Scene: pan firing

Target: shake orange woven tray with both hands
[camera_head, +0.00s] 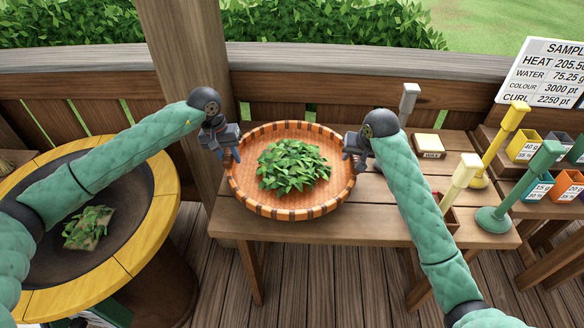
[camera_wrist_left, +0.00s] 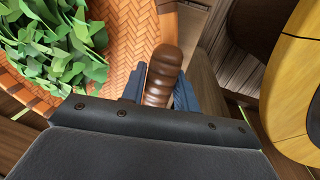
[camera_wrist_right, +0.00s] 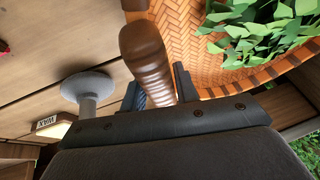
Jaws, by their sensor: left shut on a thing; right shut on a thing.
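The orange woven tray (camera_head: 318,207) is round, with a dark-banded rim, and holds a heap of green leaves (camera_head: 293,165) in its middle. It is over the left part of the wooden table; I cannot tell if it touches the top. My left gripper (camera_head: 228,155) is at the tray's left side, shut on a brown ribbed handle (camera_wrist_left: 163,75). My right gripper (camera_head: 352,158) is at the right side, shut on the other brown handle (camera_wrist_right: 146,60). The woven surface also shows in the left wrist view (camera_wrist_left: 132,40) and the right wrist view (camera_wrist_right: 180,30).
A round pan with a yellow rim (camera_head: 160,215) stands at left, with some leaves (camera_head: 88,228) inside. The table (camera_head: 390,225) carries a grey stand, a small wax box (camera_head: 429,146) and a cream-topped stand (camera_head: 461,180). Green (camera_head: 520,190) and yellow stands are at right. A wooden railing is behind.

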